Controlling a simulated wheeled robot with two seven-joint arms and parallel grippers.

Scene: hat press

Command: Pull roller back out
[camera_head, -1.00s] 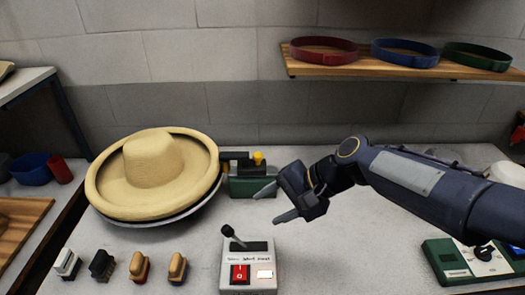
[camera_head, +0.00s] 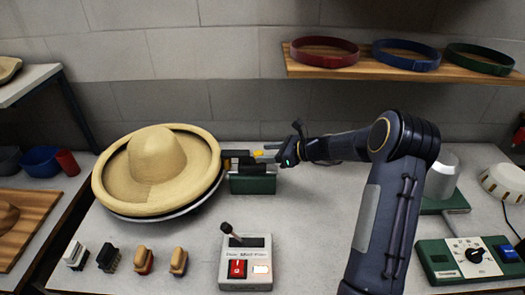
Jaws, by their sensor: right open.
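The roller unit (camera_head: 252,184) is a green block with a dark arm on top, standing at the right edge of the straw hat (camera_head: 155,157). A yellow knob (camera_head: 258,154) sits on top of it. The dark end on its left reaches the hat brim; whether it touches cannot be told. The hat lies crown up on a round grey plate. My right gripper (camera_head: 269,153) is open, its fingers pointing left at the yellow knob from the right. Whether the fingers touch the knob is too small to tell. My left gripper is not in view.
A control box (camera_head: 246,262) with a lever and red switch stands in front. Several brushes (camera_head: 143,261) are at front left. A green dial box (camera_head: 470,258) and a metal cylinder (camera_head: 441,177) stand at right. A shelf (camera_head: 400,68) with hat bands hangs above.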

